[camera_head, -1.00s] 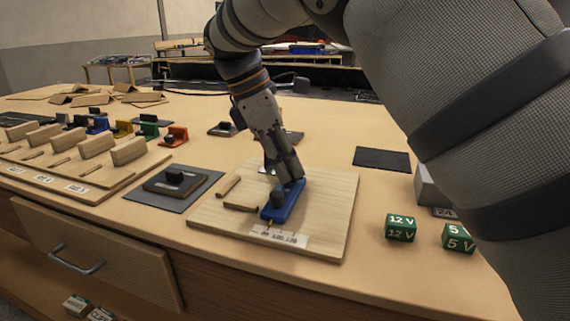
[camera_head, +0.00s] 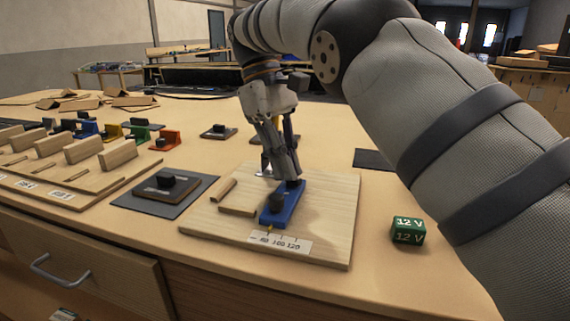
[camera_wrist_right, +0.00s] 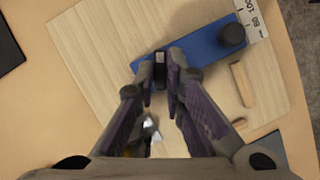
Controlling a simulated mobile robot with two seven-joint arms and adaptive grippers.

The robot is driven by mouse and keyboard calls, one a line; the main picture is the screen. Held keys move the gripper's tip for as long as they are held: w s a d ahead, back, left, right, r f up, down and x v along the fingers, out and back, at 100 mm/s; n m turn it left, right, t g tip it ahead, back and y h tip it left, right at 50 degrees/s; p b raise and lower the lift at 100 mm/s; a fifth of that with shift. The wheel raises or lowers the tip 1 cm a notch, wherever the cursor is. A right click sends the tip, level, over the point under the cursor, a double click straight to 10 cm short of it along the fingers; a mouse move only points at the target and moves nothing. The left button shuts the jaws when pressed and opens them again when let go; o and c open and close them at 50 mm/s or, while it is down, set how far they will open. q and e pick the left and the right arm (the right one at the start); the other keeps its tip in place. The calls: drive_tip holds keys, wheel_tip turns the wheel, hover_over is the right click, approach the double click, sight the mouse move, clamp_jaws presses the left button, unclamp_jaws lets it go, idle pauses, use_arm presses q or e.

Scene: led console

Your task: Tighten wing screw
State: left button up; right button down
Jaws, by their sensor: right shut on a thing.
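A blue slider block (camera_head: 284,207) with a black round knob (camera_head: 277,201) lies on a light wooden board (camera_head: 330,216), beside a printed scale strip (camera_head: 280,243). My right gripper (camera_head: 293,182) points down at the far end of the blue block. My left gripper is not in view.
Two small wooden strips (camera_head: 237,210) lie left of the blue block. A dark pad (camera_head: 195,196) with a knobbed piece is left of the board. A green 12 V block (camera_head: 408,231) stands to the right. Coloured holders (camera_head: 165,140) stand at the back left.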

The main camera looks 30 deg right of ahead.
drive_tip(key=shift+d+r+m+y, duration=0.15)
drive_tip(key=shift+m+y, duration=0.25)
drive_tip(key=shift+m, duration=0.6)
drive_tip(key=c, duration=1.7)
unclamp_jaws()
drive_tip(key=shift+o, duration=0.2)
